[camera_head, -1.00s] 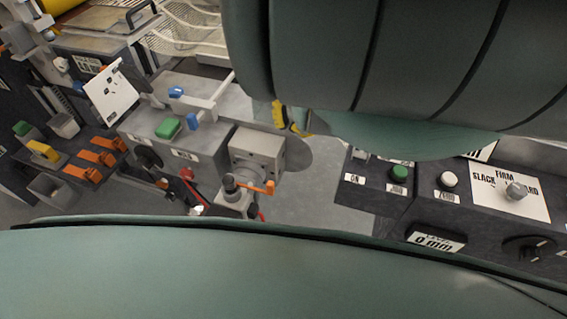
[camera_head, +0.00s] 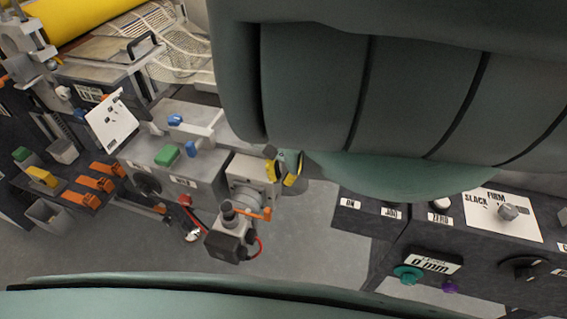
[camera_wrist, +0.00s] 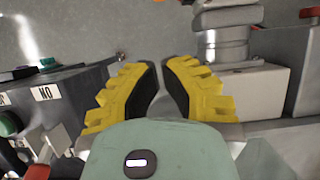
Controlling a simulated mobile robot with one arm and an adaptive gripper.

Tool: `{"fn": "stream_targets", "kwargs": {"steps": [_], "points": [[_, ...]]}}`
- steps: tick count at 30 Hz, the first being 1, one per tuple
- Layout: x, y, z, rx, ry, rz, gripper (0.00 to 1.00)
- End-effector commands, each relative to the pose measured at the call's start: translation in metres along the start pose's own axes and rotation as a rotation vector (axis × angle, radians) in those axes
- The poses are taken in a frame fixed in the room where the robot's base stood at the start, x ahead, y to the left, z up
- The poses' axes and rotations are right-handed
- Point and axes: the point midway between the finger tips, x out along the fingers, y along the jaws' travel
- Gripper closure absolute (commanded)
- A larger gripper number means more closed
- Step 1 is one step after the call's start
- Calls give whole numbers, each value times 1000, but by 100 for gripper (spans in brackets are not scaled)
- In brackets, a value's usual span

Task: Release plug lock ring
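A grey block (camera_head: 240,170) at the end of the machine bears a round grey fitting with an orange lever (camera_head: 255,213) and a dark-topped grey connector body (camera_head: 228,245) below it. I cannot tell for sure which part is the plug lock ring. In the wrist view a stepped, ringed grey cylinder (camera_wrist: 222,48) stands against a pale block, right of my fingers. My gripper (camera_head: 283,168) has yellow fingers with black pads, just right of the block. In the wrist view the gripper (camera_wrist: 160,68) shows a narrow empty gap between its fingertips. My arm hides the area behind.
A machine with a green button (camera_head: 167,155) and blue handles stands left. A dark control panel (camera_head: 400,235) with knobs is at right. Red cable runs near the connector body. Grey floor (camera_head: 305,215) lies open between machine and panel.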

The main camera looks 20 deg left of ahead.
Motion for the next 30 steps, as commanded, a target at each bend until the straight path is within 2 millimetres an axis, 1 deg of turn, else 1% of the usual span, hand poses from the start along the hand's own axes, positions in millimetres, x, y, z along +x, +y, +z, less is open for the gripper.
{"fn": "stream_targets", "kwargs": {"steps": [4, 12, 14, 24, 30], "points": [[15, 0, 0, -1, 0, 0, 100], [33, 1, 1, 1, 0, 1, 100], [32, 1, 6, 1, -2, 2, 100], [40, 1, 30, 1, -2, 2, 100], [45, 1, 37, 2, 0, 2, 100]]}}
